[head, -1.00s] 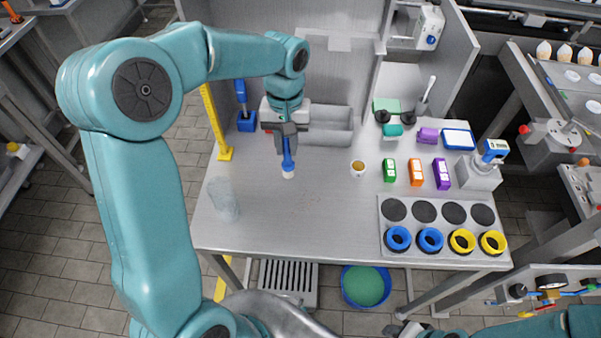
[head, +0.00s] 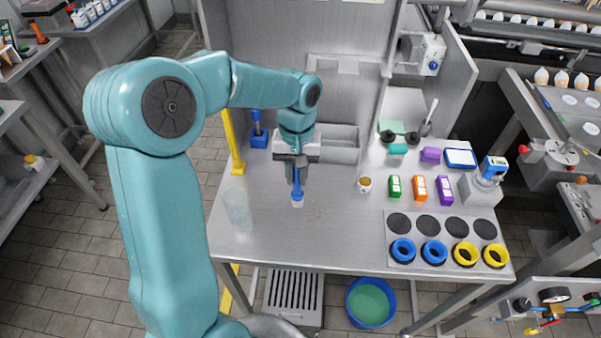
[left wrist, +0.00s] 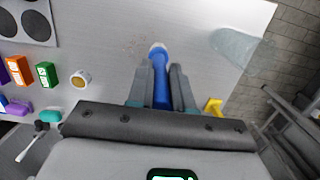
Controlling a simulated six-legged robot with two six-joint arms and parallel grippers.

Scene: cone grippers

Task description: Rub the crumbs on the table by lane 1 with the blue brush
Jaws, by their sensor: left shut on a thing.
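My left gripper (head: 297,180) is shut on the blue brush (head: 297,190), which points down with its pale bristle end low over the steel table (head: 265,232). The brush (left wrist: 160,75) also shows between the fingers of my left gripper (left wrist: 160,88) in the left wrist view. Faint brownish crumbs (head: 316,212) lie on the table just right of the bristles. In the left wrist view the crumbs (left wrist: 134,47) lie left of the brush tip. I cannot tell whether the bristles touch the table. My right gripper is out of view.
A clear, glassy patch or object (head: 238,210) is at the table's left. A yellow post (head: 233,145) stands behind it. A small cup (head: 364,184) and green, orange and purple boxes (head: 420,188) stand right of the crumbs. Blue and yellow rings (head: 433,252) sit front right.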

